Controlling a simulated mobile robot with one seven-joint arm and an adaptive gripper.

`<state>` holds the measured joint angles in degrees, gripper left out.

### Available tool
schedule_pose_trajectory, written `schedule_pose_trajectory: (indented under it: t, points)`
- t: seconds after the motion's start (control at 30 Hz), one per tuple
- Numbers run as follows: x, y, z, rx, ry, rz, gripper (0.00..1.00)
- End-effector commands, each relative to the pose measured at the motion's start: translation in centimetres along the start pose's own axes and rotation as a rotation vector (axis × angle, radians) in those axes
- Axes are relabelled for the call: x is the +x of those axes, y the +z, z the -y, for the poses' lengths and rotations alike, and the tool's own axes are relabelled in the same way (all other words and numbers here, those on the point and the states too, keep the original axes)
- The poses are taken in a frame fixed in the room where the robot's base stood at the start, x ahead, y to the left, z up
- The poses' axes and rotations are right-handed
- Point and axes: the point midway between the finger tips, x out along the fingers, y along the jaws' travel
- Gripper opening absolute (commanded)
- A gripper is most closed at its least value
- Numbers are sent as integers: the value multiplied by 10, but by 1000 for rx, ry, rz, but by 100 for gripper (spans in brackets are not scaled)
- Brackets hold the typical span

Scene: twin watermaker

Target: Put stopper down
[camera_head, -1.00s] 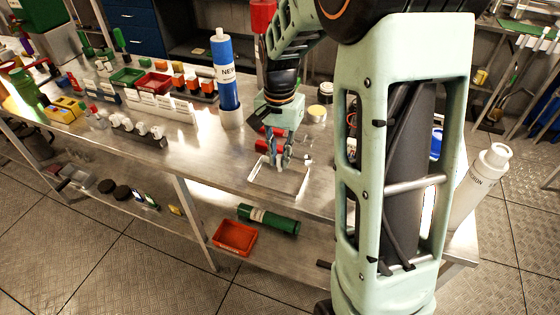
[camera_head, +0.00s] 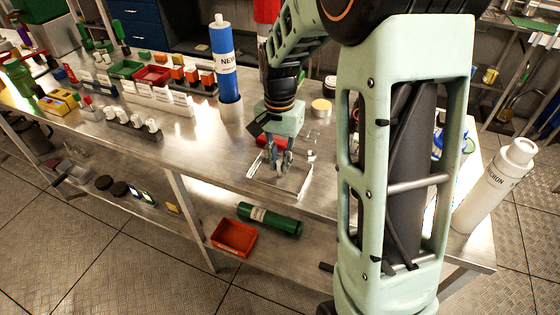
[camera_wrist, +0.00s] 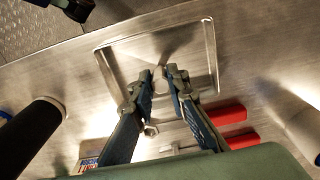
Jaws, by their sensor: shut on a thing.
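My gripper (camera_head: 279,172) is over the shallow metal tray (camera_head: 259,187) near the front edge of the bench. In the wrist view my gripper (camera_wrist: 159,76) points into the tray (camera_wrist: 209,50), its fingertips close together. A small pale grey piece (camera_wrist: 158,72), which looks like the stopper, shows between the fingertips. The fingers hide most of it. I cannot tell whether it touches the tray floor. In the head view it is too small to make out.
Red blocks (camera_wrist: 226,115) lie beside the tray. A blue-and-white cylinder (camera_head: 225,65) stands to the left, and small white fittings (camera_head: 138,119) lie farther left. The bench ends just in front of the tray.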

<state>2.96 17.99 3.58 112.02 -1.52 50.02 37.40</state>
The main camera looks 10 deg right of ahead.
Motion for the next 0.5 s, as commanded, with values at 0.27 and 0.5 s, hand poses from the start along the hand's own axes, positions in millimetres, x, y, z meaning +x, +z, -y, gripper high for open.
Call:
schedule_pose_trajectory:
  t: [0.27, 0.5]
  points:
    - [1, 0, 0, 0, 0, 1, 32]
    - [-2, 0, 0, 0, 0, 0, 32]
